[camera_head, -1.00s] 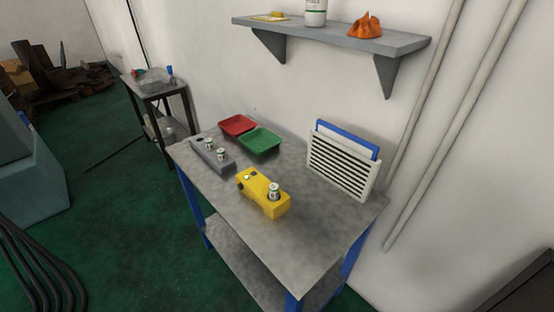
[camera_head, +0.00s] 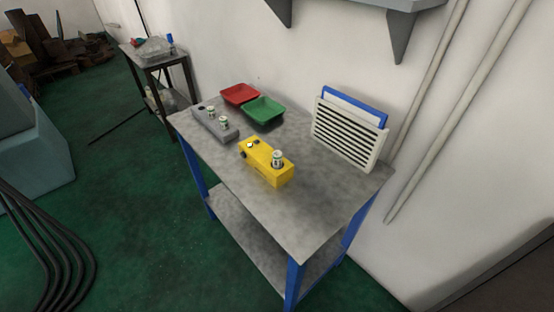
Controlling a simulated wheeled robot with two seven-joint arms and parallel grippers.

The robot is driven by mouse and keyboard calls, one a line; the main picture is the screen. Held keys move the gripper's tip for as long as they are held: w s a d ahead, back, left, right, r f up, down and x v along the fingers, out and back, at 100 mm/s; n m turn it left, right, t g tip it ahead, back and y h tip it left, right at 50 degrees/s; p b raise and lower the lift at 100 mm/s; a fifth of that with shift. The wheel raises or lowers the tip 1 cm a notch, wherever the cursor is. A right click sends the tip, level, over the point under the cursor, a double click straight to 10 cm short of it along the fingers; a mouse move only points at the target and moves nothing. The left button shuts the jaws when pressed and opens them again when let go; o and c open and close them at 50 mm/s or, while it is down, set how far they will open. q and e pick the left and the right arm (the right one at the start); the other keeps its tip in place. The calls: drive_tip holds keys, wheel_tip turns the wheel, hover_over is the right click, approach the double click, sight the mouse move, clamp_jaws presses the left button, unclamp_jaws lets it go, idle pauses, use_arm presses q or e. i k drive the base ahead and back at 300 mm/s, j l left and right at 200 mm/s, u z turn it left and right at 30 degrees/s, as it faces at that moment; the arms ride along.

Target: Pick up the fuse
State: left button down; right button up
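A small white and green cylinder, which looks like a fuse (camera_head: 277,157), stands upright in the top of a yellow box (camera_head: 266,169) on the grey workbench (camera_head: 300,215). Two similar small cylinders stand in a grey block behind it to the left, one nearer (camera_head: 224,122) and one farther (camera_head: 211,112). The grey block (camera_head: 203,124) has a further dark hole at its far end. The yellow box has a small dial or knob on its left part. Neither of my grippers shows in the view.
A red tray (camera_head: 240,94) and a green tray (camera_head: 263,110) lie at the back of the bench. A white slatted rack (camera_head: 346,137) with a blue panel stands at the right. The bench's front right top is clear. A side table (camera_head: 150,60) stands farther left.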

sight(277, 155)
drive_tip(key=j+z, duration=0.25)
drive_tip(key=z, duration=0.25)
drive_tip(key=k+j+z, duration=0.2)
drive_tip(key=z, duration=0.25)
